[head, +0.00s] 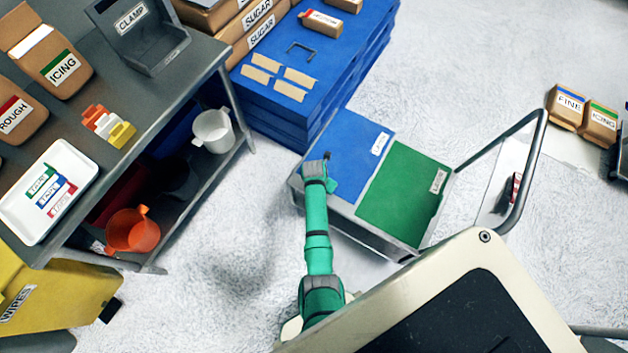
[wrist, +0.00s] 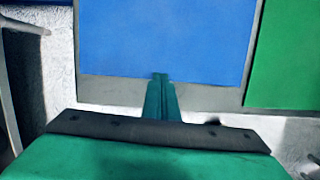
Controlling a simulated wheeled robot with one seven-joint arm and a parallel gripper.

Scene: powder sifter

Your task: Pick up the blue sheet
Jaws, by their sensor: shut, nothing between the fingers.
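The blue sheet (head: 349,150) lies flat on the left half of a grey cart top, with a white label at its right side. It also fills the upper middle of the wrist view (wrist: 165,38). My gripper (head: 328,156) is over the cart's near left part, at the blue sheet's left portion in the head view. In the wrist view the fingers (wrist: 160,78) are together, with the tips at the sheet's near edge and nothing held. I cannot tell whether the tips touch the sheet.
A green sheet (head: 405,195) lies beside the blue one on the cart (head: 372,232). The cart's handle (head: 530,150) rises at the right. Blue stacked platforms (head: 285,75) stand behind, and a grey workbench (head: 160,110) stands at the left. Open floor lies between bench and cart.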

